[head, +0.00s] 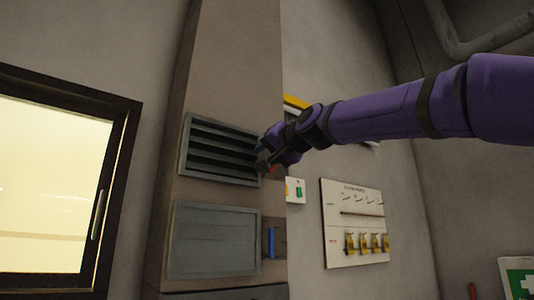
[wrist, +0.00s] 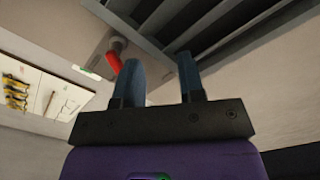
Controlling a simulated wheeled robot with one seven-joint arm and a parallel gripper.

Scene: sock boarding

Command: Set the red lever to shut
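The red lever (wrist: 114,58) shows in the wrist view beside a louvred vent, just outside the left finger and not between the fingers. Whether it touches that finger I cannot tell. In the head view only a small red bit of it (head: 272,169) shows below my gripper (head: 265,158), which hides the rest. In the wrist view my gripper (wrist: 160,68) has its two blue-grey fingers apart with nothing between them. The upper vent (head: 218,150) has dark gaps between its slats, so it looks open.
Below is a grey panel (head: 213,240) with its slats closed and a blue upright lever (head: 271,242) at its right. A small switch box (head: 295,190) and a board with yellow switches (head: 354,225) are on the wall to the right. A framed window (head: 120,180) is at left.

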